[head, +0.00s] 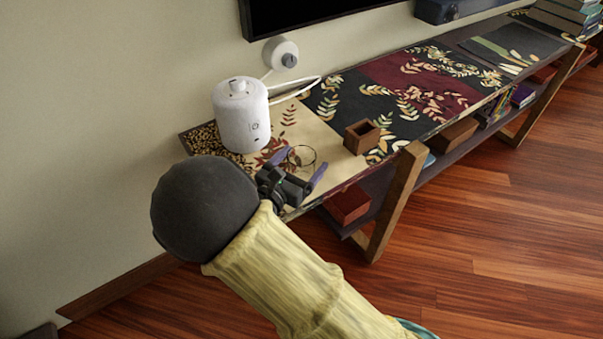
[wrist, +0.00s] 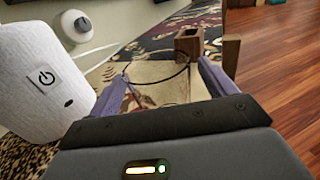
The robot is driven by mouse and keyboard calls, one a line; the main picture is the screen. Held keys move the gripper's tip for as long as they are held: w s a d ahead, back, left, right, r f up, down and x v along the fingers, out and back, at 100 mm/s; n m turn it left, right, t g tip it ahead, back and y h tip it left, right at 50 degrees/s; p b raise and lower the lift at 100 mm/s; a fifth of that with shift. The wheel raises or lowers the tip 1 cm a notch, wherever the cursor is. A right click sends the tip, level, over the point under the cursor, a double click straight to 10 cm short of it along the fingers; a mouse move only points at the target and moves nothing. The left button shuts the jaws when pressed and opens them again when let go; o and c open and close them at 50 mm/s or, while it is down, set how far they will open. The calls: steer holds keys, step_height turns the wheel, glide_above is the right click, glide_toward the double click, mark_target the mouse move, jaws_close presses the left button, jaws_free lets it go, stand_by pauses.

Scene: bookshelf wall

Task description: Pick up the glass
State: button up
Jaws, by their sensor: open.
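The glass (head: 302,157) is clear and shows mostly as a thin dark rim on the patterned runner near the shelf's front edge. In the wrist view the glass (wrist: 158,88) lies between the two purple fingers, its rim arching from one to the other. My gripper (head: 299,165) is open, its fingers on either side of the glass. In the wrist view my gripper (wrist: 162,76) holds nothing firmly. I cannot tell whether either finger touches the glass. Its lower part is hard to make out.
A white cylindrical device (head: 241,116) stands close behind on the left. A small brown wooden box (head: 361,137) stands just right of the glass. A white round wall fixture (head: 281,53) with a cable is behind. The runner (head: 330,105) has bare room further back.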

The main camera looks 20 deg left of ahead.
steer(key=shift+w, duration=0.1)
stand_by(0.4)
steer(key=c, duration=1.1)
steer(key=shift+c, duration=0.2)
steer(key=shift+r, duration=0.1)
step_height(320, 180, up, 10)
steer(key=p, duration=0.3)
